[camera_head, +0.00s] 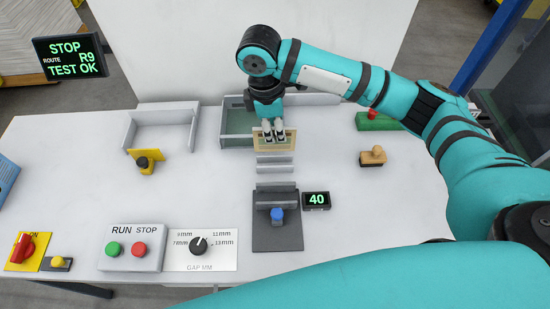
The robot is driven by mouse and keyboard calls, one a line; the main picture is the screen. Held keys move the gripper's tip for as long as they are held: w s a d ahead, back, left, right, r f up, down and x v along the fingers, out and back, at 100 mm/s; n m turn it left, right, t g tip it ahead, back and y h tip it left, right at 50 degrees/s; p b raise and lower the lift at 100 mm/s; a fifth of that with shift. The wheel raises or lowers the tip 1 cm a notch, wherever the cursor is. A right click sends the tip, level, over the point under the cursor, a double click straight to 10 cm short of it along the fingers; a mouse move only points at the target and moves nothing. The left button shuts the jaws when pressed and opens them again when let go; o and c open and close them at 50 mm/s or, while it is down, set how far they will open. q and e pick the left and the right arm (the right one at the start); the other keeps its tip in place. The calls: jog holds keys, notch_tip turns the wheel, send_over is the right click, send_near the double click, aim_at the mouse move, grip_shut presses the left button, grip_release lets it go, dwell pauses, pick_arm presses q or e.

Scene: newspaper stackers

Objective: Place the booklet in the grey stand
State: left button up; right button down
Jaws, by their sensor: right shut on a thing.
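My right gripper (274,138) reaches down from the teal arm and is shut on a cream booklet (287,145), near the front of a grey-green tray. The booklet's upper part is partly covered by the fingers. Just in front of it on the table is a small light grey slotted stand (275,165). The booklet appears above or behind this stand; I cannot tell how high it is. My left gripper is not in view.
An open grey tray (128,132) is at back left; the grey-green tray (235,141) is behind the gripper. A dark grey fixture with a blue knob (278,213) and a display (316,200) stand in front. A RUN/STOP box (133,262) and gap dial (200,262) line the front edge.

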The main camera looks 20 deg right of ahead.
aim_at(275, 150)
jog(key=shift+f+p, duration=0.65)
jog(key=shift+f, duration=3.35)
jog(key=c, duration=1.4)
grip_release()
jog(key=shift+f, duration=0.15)
jog(key=r, duration=0.3)
jog(key=a+r+b, duration=0.1)
jog(key=r, duration=0.3)
jog(key=r+b, duration=0.1)
jog(key=r, duration=0.2)
jog(key=shift+w+a+r, duration=0.15)
jog(key=shift+w+r, duration=0.05)
jog(key=shift+r, duration=0.95)
